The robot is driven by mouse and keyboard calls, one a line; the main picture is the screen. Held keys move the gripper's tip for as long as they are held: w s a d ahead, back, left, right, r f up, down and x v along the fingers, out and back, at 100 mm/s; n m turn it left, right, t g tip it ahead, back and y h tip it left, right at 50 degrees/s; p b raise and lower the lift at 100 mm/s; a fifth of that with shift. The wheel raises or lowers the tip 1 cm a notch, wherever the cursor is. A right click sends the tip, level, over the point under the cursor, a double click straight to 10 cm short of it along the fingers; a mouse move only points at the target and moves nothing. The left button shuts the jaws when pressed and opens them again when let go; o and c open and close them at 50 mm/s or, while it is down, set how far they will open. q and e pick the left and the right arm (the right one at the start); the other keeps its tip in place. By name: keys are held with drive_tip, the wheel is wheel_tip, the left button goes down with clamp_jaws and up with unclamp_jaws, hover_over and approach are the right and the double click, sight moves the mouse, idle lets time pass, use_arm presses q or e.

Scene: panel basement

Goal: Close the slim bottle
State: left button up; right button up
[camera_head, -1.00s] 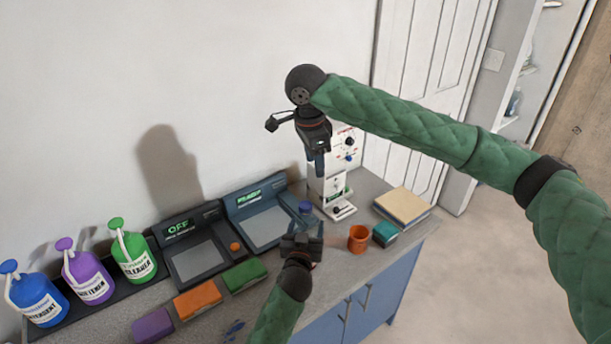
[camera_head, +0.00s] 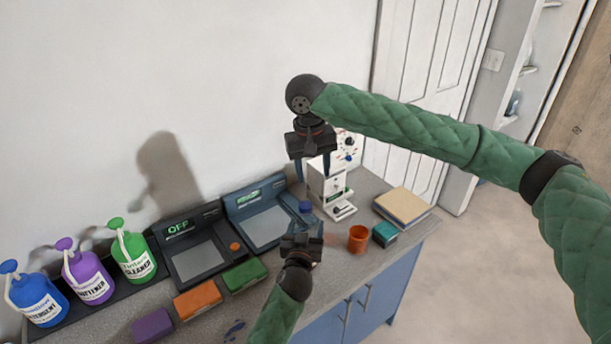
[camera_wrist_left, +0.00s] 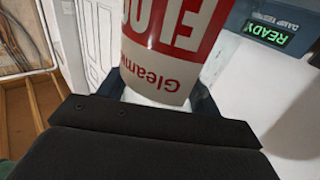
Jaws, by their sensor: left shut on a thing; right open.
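A white bottle with red lettering (camera_wrist_left: 165,65), which I take to be the slim bottle, fills the middle of the left wrist view. My left gripper (camera_head: 303,232) is shut on it, low over the front of the counter. In the head view the gripper hides nearly all of the bottle, and its mouth and any cap cannot be made out. My right gripper (camera_head: 312,172) is open and empty, fingers pointing down. In the head view it appears above the left gripper, in front of the white machine.
The counter (camera_head: 333,285) holds a white machine (camera_head: 334,188), a device reading OFF (camera_head: 195,255), a blue-grey device (camera_head: 262,228), an orange cup (camera_head: 358,238), a teal box (camera_head: 385,234), a tan-topped block (camera_head: 403,205), coloured blocks (camera_head: 244,275) and three pump bottles (camera_head: 133,258).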

drive_tip(key=n, duration=0.5)
drive_tip(key=f+n, duration=0.1)
drive_tip(key=n, duration=0.2)
drive_tip(key=shift+s+a+n, duration=0.25)
drive_tip(key=shift+s+n, duration=0.05)
drive_tip(key=n, duration=0.4)
drive_tip(key=shift+s+a+f, duration=0.1)
drive_tip(key=shift+a, duration=0.05)
drive_tip(key=n, duration=0.5)
drive_tip(key=shift+s+a+n+g+y, duration=0.1)
drive_tip(key=shift+a+n+g+y, duration=0.1)
drive_tip(key=shift+n+g+y, duration=0.1)
drive_tip(key=n, duration=0.4)
drive_tip(key=shift+a, duration=0.1)
drive_tip(key=n, duration=0.4)
drive_tip(key=shift+a, duration=0.1)
drive_tip(key=n, duration=0.4)
drive_tip(key=shift+a, duration=0.1)
drive_tip(key=n, duration=0.5)
drive_tip(key=shift+n, duration=0.4)
